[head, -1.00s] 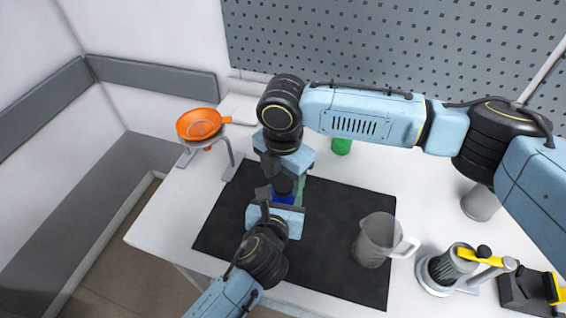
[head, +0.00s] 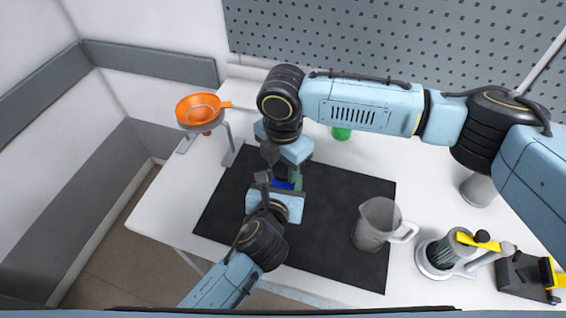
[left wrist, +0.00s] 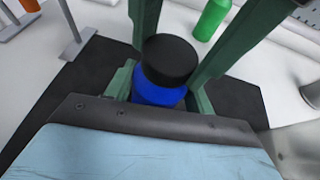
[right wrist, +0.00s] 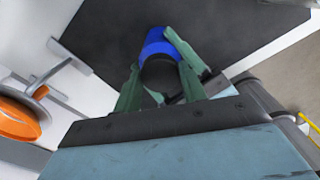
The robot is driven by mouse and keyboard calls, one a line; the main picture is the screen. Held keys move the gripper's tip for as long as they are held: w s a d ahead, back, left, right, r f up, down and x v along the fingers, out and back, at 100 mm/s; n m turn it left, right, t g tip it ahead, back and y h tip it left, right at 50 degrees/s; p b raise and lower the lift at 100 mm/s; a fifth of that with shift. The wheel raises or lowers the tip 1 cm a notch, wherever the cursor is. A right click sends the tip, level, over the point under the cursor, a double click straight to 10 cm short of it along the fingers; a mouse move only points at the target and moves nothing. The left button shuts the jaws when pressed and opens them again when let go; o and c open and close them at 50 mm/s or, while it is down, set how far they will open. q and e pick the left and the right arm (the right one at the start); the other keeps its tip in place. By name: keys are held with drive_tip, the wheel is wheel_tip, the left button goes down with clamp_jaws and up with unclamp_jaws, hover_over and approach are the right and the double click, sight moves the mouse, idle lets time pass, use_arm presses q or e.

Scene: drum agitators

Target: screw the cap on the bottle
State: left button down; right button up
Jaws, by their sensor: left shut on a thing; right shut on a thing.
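The blue bottle (head: 283,184) stands over the black mat, mostly hidden by my grippers in the head view. It also shows in the left wrist view (left wrist: 158,94) and the right wrist view (right wrist: 156,43). The black cap (left wrist: 169,58) is at the bottle's top, in line with it; I cannot tell whether it is threaded on. It shows dark in the right wrist view (right wrist: 160,74). My left gripper (head: 278,190) is shut on the bottle from the near side. My right gripper (head: 288,172) points down from above, shut on the cap.
An orange funnel (head: 196,106) sits on a grey stand at the left. A grey jug (head: 376,224) stands on the mat's right part. A green bottle (head: 341,132) is behind. A yellow-handled device (head: 449,256) stands at the right. The black mat (head: 325,230) is bare between bottle and jug.

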drive_tip(key=m, duration=0.4)
drive_tip(key=o, duration=1.2)
drive_tip(key=shift+c, duration=0.2)
wheel_tip(320, 180, up, 12)
use_arm(q)
drive_tip(key=shift+c, duration=2.3)
unclamp_jaws()
